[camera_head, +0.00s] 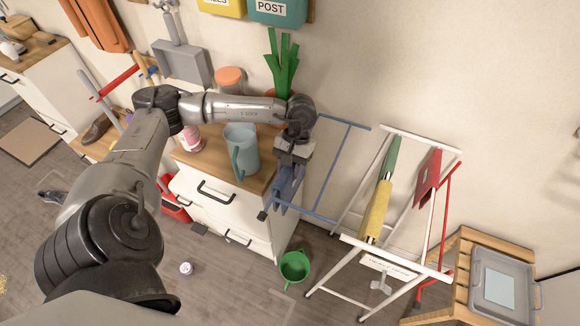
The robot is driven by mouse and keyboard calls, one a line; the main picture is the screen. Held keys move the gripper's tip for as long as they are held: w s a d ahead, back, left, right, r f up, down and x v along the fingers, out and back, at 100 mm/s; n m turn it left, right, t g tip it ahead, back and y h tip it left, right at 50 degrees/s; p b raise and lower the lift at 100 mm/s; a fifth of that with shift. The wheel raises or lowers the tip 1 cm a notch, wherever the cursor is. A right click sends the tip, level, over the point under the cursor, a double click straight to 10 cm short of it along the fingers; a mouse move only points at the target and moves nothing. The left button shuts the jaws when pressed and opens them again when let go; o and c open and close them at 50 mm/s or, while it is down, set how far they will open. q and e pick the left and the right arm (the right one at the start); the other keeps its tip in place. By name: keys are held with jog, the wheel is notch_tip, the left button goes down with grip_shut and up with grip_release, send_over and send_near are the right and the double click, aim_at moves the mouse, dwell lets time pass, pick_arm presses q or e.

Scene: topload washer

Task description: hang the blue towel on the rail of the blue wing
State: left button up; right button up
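My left gripper (290,160) points down at the end of my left arm, just left of the drying rack. The blue towel (287,187) hangs folded in it, with the fingertips mostly hidden. The blue wing (323,187) is a thin blue frame reaching left from the rack; its near rail (310,213) runs by the towel's lower part. I cannot tell whether towel and rail touch. The white rack (398,255) carries a green cloth (389,158), a yellow cloth (376,210) and a red cloth (428,178). My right gripper is not in view.
A white drawer cabinet (226,212) with a blue-grey pitcher (242,152) and a plant (283,66) stands close left of the towel. A green bucket (294,268) is on the floor below. A wooden stand with a grey tray (503,285) is at right.

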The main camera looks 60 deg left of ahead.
pick_arm(q)
jog(key=o, duration=0.5)
jog(key=shift+c, duration=0.2)
jog(key=v, duration=1.2)
jog(key=shift+w+r, duration=0.15)
jog(key=shift+r, duration=0.1)
jog(key=shift+w+a+r, duration=0.15)
jog(key=shift+a+r, duration=0.05)
jog(key=shift+r, duration=0.4)
